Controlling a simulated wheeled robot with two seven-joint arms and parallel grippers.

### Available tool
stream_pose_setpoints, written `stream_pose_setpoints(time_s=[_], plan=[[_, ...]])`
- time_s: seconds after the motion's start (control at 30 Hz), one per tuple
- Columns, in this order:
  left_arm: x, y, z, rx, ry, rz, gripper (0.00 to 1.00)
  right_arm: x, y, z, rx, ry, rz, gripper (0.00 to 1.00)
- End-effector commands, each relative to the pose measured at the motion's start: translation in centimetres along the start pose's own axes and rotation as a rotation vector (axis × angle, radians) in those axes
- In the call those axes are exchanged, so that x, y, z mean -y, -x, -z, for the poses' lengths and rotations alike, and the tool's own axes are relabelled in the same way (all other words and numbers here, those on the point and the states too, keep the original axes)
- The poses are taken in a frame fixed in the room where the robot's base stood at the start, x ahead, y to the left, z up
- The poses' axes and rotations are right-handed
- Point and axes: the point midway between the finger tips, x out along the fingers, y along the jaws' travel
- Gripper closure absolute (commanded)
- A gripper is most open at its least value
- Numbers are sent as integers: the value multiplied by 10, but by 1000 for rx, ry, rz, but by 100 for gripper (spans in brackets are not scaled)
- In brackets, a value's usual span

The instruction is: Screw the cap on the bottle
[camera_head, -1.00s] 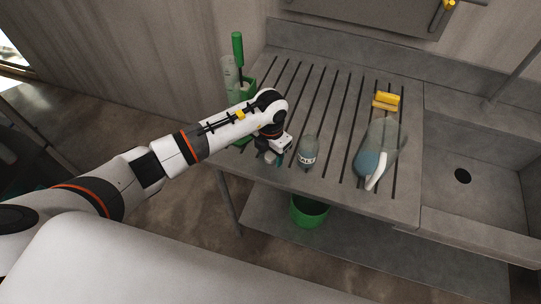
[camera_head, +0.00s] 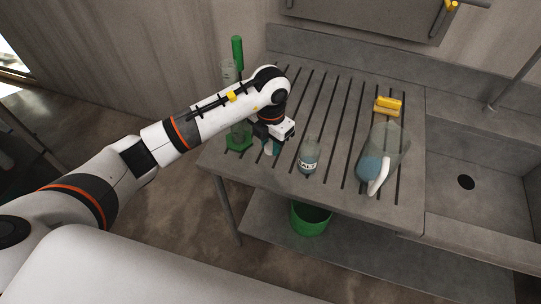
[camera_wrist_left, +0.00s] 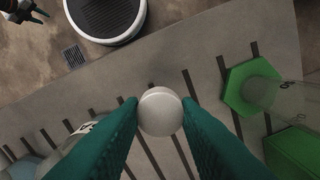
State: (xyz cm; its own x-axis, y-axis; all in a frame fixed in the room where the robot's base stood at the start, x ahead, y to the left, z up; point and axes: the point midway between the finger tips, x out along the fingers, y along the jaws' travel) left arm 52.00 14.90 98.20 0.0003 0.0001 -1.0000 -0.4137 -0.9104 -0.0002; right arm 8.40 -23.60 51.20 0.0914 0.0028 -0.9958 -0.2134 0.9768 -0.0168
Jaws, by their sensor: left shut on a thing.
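A clear bottle (camera_head: 309,155) with a SALT label stands upright near the front edge of the slatted counter. In the left wrist view, part of the pale label (camera_wrist_left: 88,128) shows at the left behind the finger. My left gripper (camera_head: 271,149) is to the left of the bottle and apart from it, pointing down over the counter. Its teal fingers are shut on a round white cap (camera_wrist_left: 161,111). The cap is mostly hidden in the head view. My right gripper cannot be made out in the head view.
A clear jug (camera_head: 383,150) with a white handle lies right of the bottle, with a yellow block (camera_head: 387,106) behind. A clear object with a green hexagonal base (camera_wrist_left: 246,88) stands left of my gripper. A sink (camera_head: 480,160) is right; a green bucket (camera_head: 310,218) sits below.

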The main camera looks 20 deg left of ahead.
Motion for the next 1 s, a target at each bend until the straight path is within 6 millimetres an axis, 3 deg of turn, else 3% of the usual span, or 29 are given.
stream_pose_setpoints(time_s=[0.2,0.57,0.73,0.83,1.0], plan=[[0,27,0,-1,-1,1,91,0,-9,1,0,0,0,64],[0,32,0,1,0,0,91,0,-9,1,0,0,0,64],[0,33,-1,-2,-35,1,91,0,-10,1,0,0,0,39],[0,36,-5,-8,-144,5,91,0,-10,1,0,-1,0,24],[0,44,-18,-20,-508,15,91,-1,-13,1,0,-1,-1,24]])
